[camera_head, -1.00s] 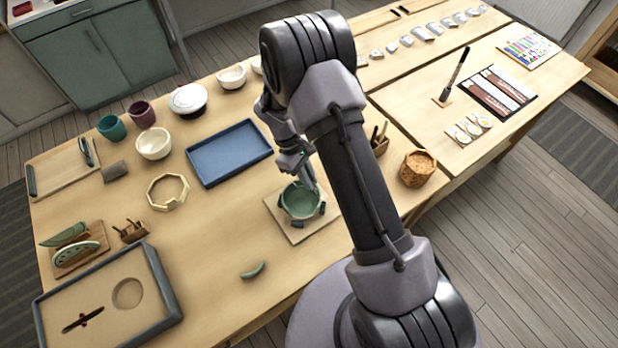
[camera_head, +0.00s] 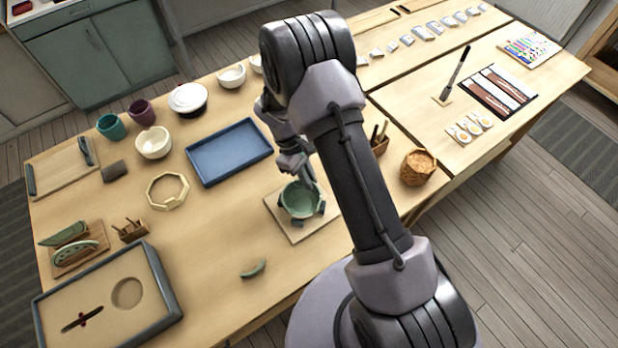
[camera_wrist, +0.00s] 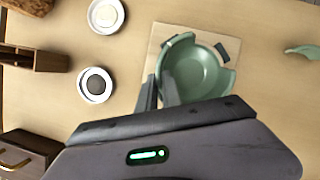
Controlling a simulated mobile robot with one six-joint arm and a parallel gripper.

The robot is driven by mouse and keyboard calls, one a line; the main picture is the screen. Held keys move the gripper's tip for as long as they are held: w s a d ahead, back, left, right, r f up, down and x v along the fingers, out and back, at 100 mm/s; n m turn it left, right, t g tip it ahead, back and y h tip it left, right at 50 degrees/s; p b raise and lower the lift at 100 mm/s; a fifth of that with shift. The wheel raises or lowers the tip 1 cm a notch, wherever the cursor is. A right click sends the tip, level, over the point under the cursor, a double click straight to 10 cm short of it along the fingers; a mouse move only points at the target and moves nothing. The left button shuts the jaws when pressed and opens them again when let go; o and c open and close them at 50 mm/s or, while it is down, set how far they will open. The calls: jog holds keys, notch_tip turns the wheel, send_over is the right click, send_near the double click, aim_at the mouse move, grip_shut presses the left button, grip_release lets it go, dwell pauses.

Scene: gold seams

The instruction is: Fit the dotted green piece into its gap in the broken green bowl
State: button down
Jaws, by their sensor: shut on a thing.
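The broken green bowl (camera_head: 299,203) sits on a square pale board near the front of the table, with dark blocks around it. In the wrist view the bowl (camera_wrist: 196,72) shows an uneven rim, with an opening at the upper right. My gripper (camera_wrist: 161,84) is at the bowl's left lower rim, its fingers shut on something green. What I take for the held piece is mostly hidden by the fingers and merges with the bowl wall; no dots show on it. Another curved green piece (camera_head: 253,270) lies loose on the table, apart from the bowl.
A blue tray (camera_head: 229,151) is behind the bowl. A wooden octagonal ring (camera_head: 167,190) and a dark-framed tray (camera_head: 158,283) are to the left. A woven basket (camera_head: 418,167) stands to the right. Table between bowl and loose piece is clear.

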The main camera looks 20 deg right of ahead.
dwell(0.3)
jog(key=c, duration=1)
grip_release()
jog(key=shift+o, duration=0.2)
jog(key=shift+r+p, duration=2.25)
jog(key=shift+r, duration=0.8)
